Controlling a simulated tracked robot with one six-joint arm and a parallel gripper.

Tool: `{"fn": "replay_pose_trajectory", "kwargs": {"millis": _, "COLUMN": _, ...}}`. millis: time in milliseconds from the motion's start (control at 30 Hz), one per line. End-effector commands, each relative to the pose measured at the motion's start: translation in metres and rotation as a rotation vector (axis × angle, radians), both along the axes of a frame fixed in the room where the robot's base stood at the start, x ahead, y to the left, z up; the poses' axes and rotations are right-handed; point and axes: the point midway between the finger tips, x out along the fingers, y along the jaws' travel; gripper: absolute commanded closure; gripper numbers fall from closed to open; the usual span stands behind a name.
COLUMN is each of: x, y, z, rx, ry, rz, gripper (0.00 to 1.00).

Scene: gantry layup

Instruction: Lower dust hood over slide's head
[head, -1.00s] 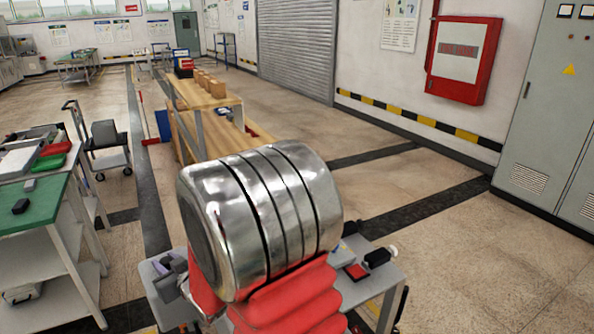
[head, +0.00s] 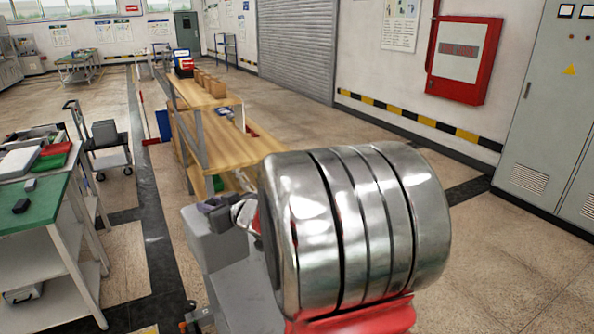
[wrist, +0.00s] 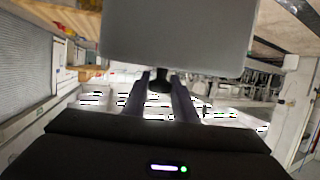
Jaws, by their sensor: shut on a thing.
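The dust hood (wrist: 180,35) is a plain light-grey box shape across the top of the wrist view, with a black knob (wrist: 159,83) at its near side. My gripper (wrist: 160,92) has its two dark fingers on either side of the knob and is shut on it. In the head view, a grey box (head: 213,240) shows just left of my large metal arm link; it looks like the hood, but I cannot be certain. My arm hides most of the area around it. I cannot make out the slide's head in either view.
A wooden shelf bench (head: 225,150) with boxes stands behind my arm. A green-topped workbench (head: 40,215) and a trolley (head: 108,150) are at left. A red wall box (head: 463,60) and grey cabinet (head: 550,120) are at right. Floor at right is clear.

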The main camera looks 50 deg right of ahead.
Motion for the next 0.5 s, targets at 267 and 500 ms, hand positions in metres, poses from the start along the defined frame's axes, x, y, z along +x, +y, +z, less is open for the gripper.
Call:
{"fn": "replay_pose_trajectory", "kwargs": {"millis": 267, "x": -0.025, "y": -0.054, "z": 0.031, "rx": -0.003, "ry": -0.003, "rz": -0.016, "gripper": 1.00}}
{"fn": "replay_pose_trajectory", "kwargs": {"millis": 500, "x": -0.054, "y": -0.096, "z": 0.051, "rx": -0.002, "ry": -0.002, "rz": -0.035, "gripper": 1.00}}
